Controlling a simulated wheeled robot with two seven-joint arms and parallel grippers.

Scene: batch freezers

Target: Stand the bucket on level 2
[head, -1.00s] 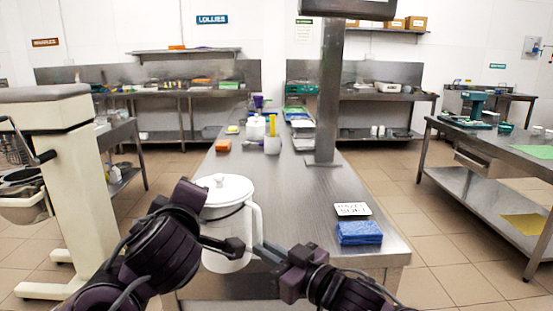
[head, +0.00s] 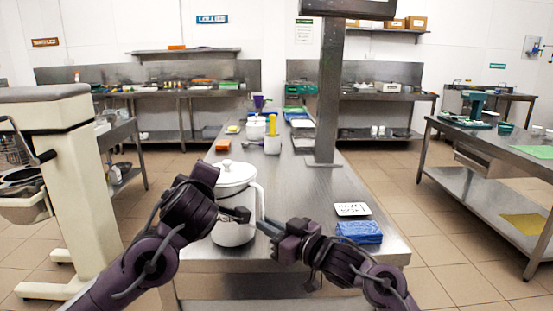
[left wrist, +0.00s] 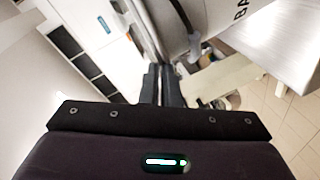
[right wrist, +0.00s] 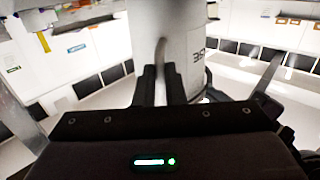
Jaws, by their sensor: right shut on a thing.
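The bucket (head: 222,229) is white with a knobbed lid and a side handle, and is upright over the front left of the steel bench (head: 300,200). I cannot tell whether its base touches the bench. My right gripper (head: 268,228) is shut on the handle, which shows between its fingers in the right wrist view (right wrist: 161,60). Part of the bucket is hidden by my left arm. No level is marked.
A white lettered card (head: 352,209) and a blue cloth stack (head: 359,233) lie at the bench's front right. A steel post (head: 328,100) stands behind them. Containers and an orange block (head: 222,145) stand farther back. A cream machine (head: 65,150) stands left.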

